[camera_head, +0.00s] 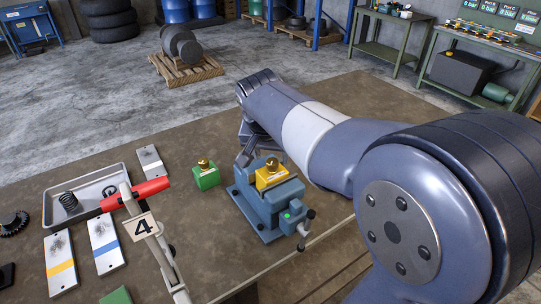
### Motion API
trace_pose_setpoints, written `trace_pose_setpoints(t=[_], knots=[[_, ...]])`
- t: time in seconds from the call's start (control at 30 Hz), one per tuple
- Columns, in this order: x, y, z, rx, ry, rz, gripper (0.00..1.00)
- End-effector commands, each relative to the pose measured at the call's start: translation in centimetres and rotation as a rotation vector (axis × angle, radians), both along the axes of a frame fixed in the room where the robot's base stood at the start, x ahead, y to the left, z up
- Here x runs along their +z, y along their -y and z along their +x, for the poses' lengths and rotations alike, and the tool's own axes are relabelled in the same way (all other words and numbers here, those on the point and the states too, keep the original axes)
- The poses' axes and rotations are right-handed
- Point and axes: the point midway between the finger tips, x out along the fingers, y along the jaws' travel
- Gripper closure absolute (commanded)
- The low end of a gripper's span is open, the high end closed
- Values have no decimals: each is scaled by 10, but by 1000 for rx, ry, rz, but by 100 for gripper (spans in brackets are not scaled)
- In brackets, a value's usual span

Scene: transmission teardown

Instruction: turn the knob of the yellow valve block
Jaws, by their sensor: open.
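The yellow valve block (273,181) sits clamped in a blue-grey vise (262,213) on the brown workbench. Its brass knob (271,164) is on top and points up. My gripper (249,152) is just behind and left of the yellow block, near knob height and apart from the knob as far as I can tell. It is open and appears empty; my forearm and wrist hide part of it. A green valve block (206,181) with a similar brass knob stands left of the vise.
A metal tray (84,198) holds a black spring (69,201). Several test plates (103,242) lie nearby. The bench behind the green block is clear.

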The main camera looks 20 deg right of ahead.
Motion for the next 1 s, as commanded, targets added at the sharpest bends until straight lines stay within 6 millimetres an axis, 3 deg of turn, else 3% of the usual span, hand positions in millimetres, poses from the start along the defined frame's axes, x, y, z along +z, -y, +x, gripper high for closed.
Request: trace_pose_setpoints(t=[0.2, 0.57, 1.0], knots=[[-22, 4, 8, 0, -1, 0, 50], [-26, 5, 10, -1, 1, 1, 50], [-26, 5, 10, 0, 1, 0, 86]])
